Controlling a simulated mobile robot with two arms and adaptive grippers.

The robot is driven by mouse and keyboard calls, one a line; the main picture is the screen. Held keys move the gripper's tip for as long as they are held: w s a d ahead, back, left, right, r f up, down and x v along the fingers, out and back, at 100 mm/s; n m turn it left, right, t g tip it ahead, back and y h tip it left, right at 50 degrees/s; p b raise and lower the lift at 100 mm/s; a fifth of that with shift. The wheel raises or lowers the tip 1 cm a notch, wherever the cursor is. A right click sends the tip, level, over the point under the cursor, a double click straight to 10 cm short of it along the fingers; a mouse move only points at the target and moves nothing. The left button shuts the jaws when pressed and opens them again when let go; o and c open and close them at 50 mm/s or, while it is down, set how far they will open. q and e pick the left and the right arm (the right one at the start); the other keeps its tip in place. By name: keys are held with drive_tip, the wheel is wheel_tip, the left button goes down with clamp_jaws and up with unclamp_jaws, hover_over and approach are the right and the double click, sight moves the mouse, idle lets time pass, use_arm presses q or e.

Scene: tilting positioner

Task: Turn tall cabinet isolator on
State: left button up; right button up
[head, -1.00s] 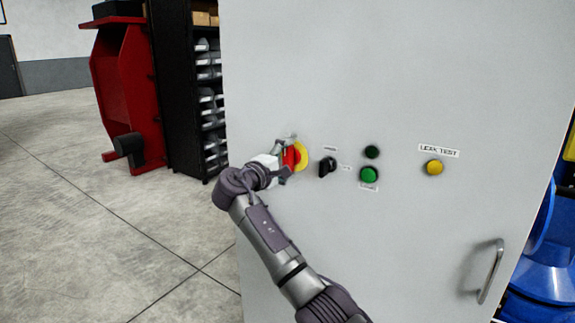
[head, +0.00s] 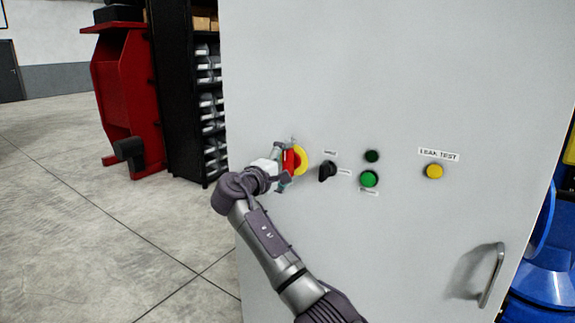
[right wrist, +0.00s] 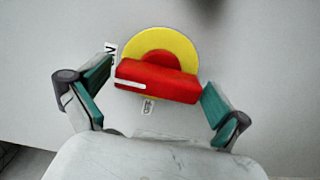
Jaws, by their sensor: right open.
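The isolator on the tall grey cabinet (head: 400,80) has a red handle (head: 289,160) over a yellow round plate (head: 303,160). In the right wrist view the red handle (right wrist: 160,81) lies nearly crosswise, slightly tilted, with the yellow plate (right wrist: 160,42) behind it. My right gripper (head: 285,163) is at the isolator. Its fingers stand open on either side of the handle, with gaps at both ends in the right wrist view (right wrist: 157,102). My left gripper is out of view.
Right of the isolator are a black selector knob (head: 327,171), a dark green button (head: 372,156), a bright green button (head: 369,179) and a yellow button (head: 434,171). A door handle (head: 491,275) sticks out lower right. Shelving (head: 207,100) stands behind, left.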

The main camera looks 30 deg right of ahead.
drive_tip(key=v, duration=1.2)
